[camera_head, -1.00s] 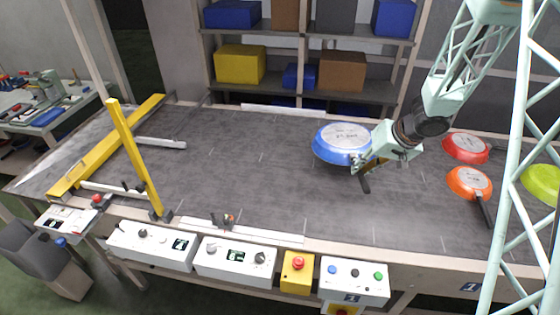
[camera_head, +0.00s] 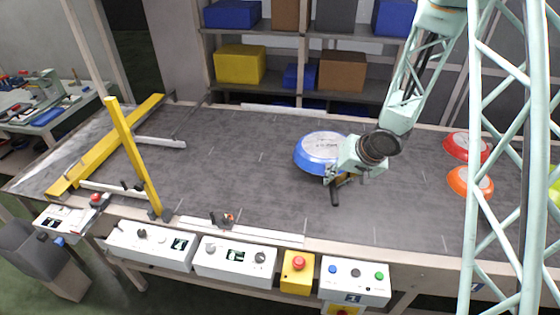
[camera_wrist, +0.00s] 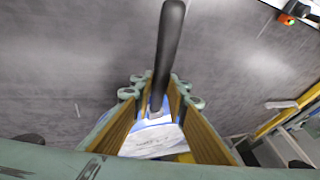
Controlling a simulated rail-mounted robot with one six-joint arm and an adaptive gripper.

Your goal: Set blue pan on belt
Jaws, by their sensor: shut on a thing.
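The blue pan (camera_head: 312,158) is upside down, its pale base facing up, over the middle of the grey belt (camera_head: 232,165). My gripper (camera_head: 338,176) is at its right side, shut on the pan near the root of the black handle (camera_head: 335,193). In the wrist view the dark handle (camera_wrist: 169,45) runs up between the fingers of my gripper (camera_wrist: 160,100), and part of the blue pan with a white label (camera_wrist: 152,141) shows below. I cannot tell whether the pan touches the belt or hangs just above it.
A red pan (camera_head: 462,146) and an orange pan (camera_head: 470,182) lie to the right, partly behind my frame. A yellow bar gate (camera_head: 134,160) and white guide rails stand at the left. Control boxes (camera_head: 236,257) line the front edge. The belt's middle left is clear.

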